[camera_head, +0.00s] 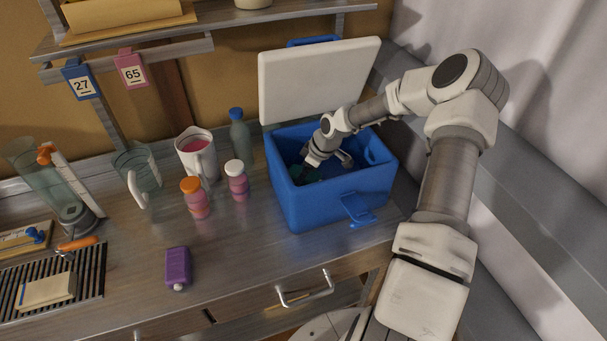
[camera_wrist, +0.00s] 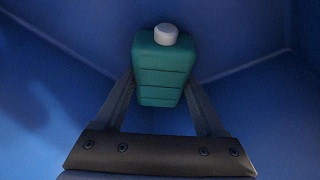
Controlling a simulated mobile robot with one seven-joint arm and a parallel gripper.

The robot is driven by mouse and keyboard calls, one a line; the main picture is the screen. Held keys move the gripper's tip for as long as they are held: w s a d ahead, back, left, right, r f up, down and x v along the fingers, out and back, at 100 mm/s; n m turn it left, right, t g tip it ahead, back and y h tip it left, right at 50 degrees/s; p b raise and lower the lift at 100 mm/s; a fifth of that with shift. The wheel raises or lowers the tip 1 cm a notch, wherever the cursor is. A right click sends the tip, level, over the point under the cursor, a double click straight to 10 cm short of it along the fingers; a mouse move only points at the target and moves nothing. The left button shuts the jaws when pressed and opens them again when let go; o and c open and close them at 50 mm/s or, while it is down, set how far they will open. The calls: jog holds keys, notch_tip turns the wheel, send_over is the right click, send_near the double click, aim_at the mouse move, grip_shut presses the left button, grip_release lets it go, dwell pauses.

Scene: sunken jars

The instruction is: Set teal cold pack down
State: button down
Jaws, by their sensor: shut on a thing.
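The teal cold pack (camera_wrist: 163,75) with a white cap is held between the two fingers of my gripper (camera_wrist: 160,90) in the wrist view. Blue walls surround it there. In the head view my gripper (camera_head: 325,160) reaches down inside the open blue cooler (camera_head: 330,205). Only a dark teal patch of the cold pack (camera_head: 302,173) shows under it, inside the cooler. I cannot tell whether the pack touches the cooler's floor.
The cooler's white lid (camera_head: 318,80) stands open behind it. A teal bottle (camera_head: 240,140), a white jug (camera_head: 197,160) and two pink jars stand to the left. A purple pack (camera_head: 178,266) lies on the counter (camera_head: 235,270), whose front middle has free room.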

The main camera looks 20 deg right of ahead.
grip_release()
jog(key=shift+f, duration=0.1)
jog(key=p+v, duration=0.1)
jog(key=v, duration=1)
jog(key=shift+r, duration=0.2)
jog(key=shift+s+d+r, duration=0.1)
jog(key=shift+s+r, duration=0.05)
jog(key=shift+r, duration=0.25)
